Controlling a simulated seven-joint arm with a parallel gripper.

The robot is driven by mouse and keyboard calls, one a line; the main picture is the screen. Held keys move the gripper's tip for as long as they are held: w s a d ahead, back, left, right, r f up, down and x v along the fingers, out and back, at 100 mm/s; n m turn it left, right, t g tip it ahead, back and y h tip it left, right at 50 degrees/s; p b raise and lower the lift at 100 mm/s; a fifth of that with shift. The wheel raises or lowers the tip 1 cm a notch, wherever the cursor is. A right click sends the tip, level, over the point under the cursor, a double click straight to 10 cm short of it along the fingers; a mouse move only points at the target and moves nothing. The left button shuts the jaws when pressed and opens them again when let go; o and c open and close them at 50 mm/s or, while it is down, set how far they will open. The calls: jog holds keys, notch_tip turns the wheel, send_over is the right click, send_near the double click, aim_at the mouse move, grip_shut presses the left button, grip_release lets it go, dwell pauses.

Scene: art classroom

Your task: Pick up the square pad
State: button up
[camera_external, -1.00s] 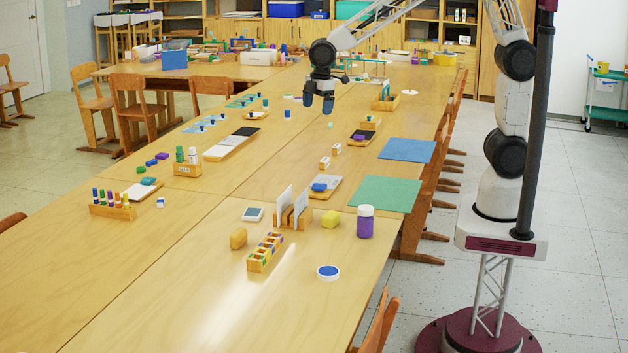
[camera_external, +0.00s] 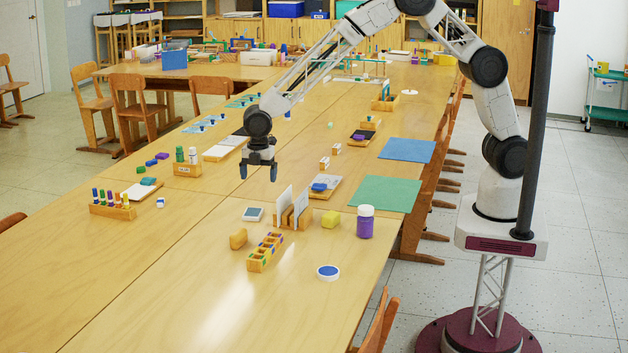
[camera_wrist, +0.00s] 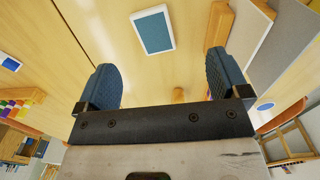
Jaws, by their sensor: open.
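The square pad (camera_external: 253,214) is a small flat piece with a white frame and a blue-grey face. It lies on the table, left of the wooden card holder. In the wrist view the pad (camera_wrist: 153,31) shows near the top, ahead of and between the fingers, touching neither. My gripper (camera_external: 258,172) hangs above the table with its fingers pointing down, above and slightly behind the pad in the external view. In the wrist view my gripper (camera_wrist: 160,70) has its two blue fingers wide apart with nothing between them.
The wooden holder with upright white cards (camera_external: 294,210) stands close to the pad's right. A yellow-brown block (camera_external: 238,238), a slotted wooden box (camera_external: 265,252) and a round blue pad (camera_external: 328,272) lie nearer the front. The table left of the pad is bare.

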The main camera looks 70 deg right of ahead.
aim_at(253, 212)
jog(key=shift+n, duration=0.6)
jog(key=a+f, duration=0.1)
jog(key=f, duration=0.1)
jog(key=w+a+f, duration=0.1)
jog(key=a, duration=0.1)
jog(key=shift+w+f, duration=0.1)
jog(key=shift+f, duration=0.25)
jog(key=shift+f, duration=1.3)
jog(key=shift+f, duration=2.6)
jog(key=c, duration=1.1)
jog(key=shift+r, duration=0.15)
